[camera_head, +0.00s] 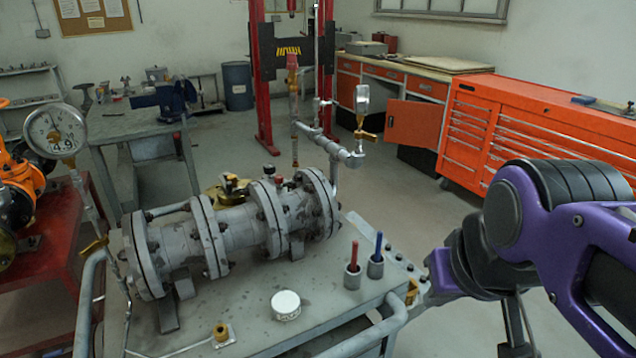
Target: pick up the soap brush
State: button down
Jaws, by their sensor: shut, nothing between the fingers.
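I cannot pick out a soap brush with certainty. A thin red-topped upright item (354,254) stands in a small grey cup (353,278) on the grey metal table (325,318). A similar blue-topped item (378,246) stands in a second grey cup (375,268) just to its right. The picture is too small to tell whether either is a brush. A round white tin (286,305) lies nearer the front of the table. My purple and black arm comes in from the right, beside the table's right edge. I cannot make out my gripper's fingers.
A large grey flanged valve body (240,228) fills the table's back and left. A pressure gauge (55,131) rises at left. A small brass fitting (221,332) sits at the front. Orange tool cabinets (540,135) line the right wall. Open floor lies between them and the table.

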aim_at(380, 235)
jog(key=l+u, duration=0.1)
jog(key=u, duration=0.25)
jog(key=i+l+u, duration=0.1)
jog(key=u, duration=0.3)
jog(key=l+u, duration=0.75)
jog(key=l, duration=0.3)
jog(key=i, duration=0.05)
